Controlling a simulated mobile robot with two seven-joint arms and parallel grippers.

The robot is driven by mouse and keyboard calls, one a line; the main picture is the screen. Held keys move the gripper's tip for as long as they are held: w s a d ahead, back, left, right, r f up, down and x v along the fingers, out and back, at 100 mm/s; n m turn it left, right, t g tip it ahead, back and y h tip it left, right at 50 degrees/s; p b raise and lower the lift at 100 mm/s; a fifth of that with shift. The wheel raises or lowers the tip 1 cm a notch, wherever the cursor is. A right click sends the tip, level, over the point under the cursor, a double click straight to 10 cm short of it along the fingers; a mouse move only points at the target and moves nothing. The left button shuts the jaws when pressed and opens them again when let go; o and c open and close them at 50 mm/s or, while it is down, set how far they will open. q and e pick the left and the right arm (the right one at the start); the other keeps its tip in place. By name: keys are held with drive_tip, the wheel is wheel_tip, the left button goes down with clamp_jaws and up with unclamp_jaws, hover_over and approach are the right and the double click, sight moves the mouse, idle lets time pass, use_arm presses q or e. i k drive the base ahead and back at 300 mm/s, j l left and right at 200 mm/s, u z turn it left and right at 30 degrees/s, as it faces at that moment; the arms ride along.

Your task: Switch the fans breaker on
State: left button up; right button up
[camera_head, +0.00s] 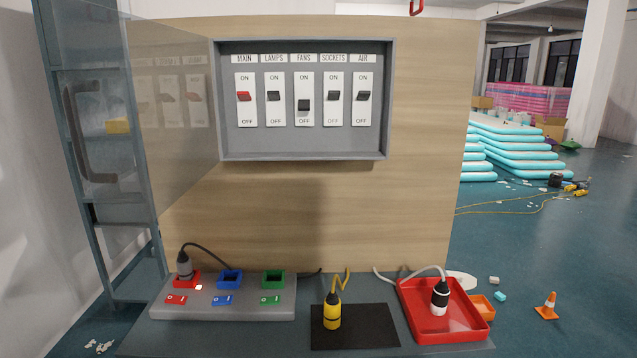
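The breaker panel (232,148) is a grey box on the wooden board, with its clear door (165,100) swung open to the left. The fans breaker (304,105) is the middle of the row, and its black lever sits low, towards OFF. The main breaker (244,97) has a red lever standing higher, towards ON. The lamps breaker (273,96), sockets breaker (334,96) and air breaker (364,96) have black levers, also higher than the fans lever. Neither of my grippers shows in the head view.
Below the panel, a grey socket block (220,312) holds a grey plug (184,265) in its red socket. A yellow plug (333,310) stands on a black mat (375,325). A white-and-black plug (440,294) is in a red tray (420,325). The space before the panel is clear.

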sight(304, 105)
drive_tip(key=j+z, duration=0.15)
drive_tip(key=j, duration=0.45)
drive_tip(key=k+j+z, duration=0.1)
drive_tip(key=j, duration=0.5)
drive_tip(key=k+j+z, duration=0.15)
drive_tip(key=j, duration=0.45)
